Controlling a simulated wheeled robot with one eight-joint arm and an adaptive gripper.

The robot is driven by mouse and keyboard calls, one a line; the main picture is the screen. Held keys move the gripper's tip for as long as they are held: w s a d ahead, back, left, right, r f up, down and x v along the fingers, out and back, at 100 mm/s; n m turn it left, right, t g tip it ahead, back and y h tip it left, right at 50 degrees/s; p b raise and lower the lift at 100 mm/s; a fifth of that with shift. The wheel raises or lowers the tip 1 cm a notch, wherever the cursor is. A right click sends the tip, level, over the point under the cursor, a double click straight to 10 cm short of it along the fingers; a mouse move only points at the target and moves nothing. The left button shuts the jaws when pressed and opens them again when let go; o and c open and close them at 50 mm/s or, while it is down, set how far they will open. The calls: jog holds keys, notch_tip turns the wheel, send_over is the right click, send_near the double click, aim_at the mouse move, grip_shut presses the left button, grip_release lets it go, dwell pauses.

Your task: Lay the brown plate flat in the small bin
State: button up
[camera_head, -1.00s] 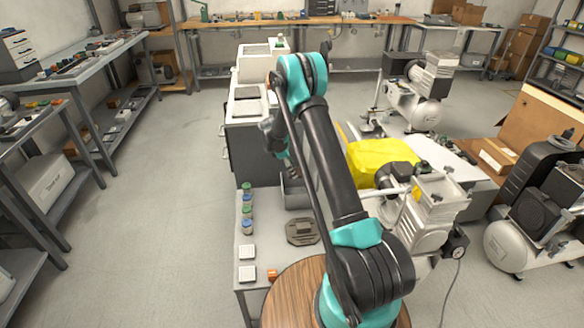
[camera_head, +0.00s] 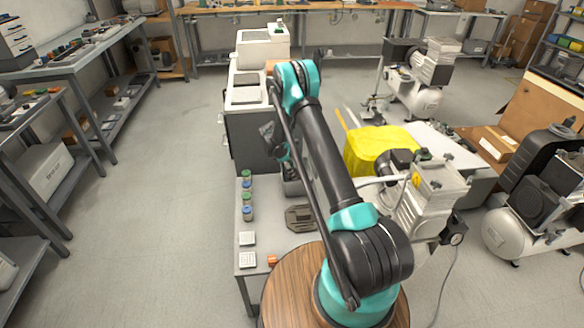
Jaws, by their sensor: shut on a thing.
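A compressor (camera_head: 430,200) and a yellow cover (camera_head: 376,150) crowd the right. The floor (camera_head: 165,200) at left is clear.

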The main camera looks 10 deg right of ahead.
jog(key=shift+f, duration=2.9)
jog(key=shift+f, duration=0.25)
jog(key=o, duration=1.3)
jog(key=shift+o, duration=0.2)
jog(key=o, duration=0.5)
jog(key=shift+r, duration=3.5)
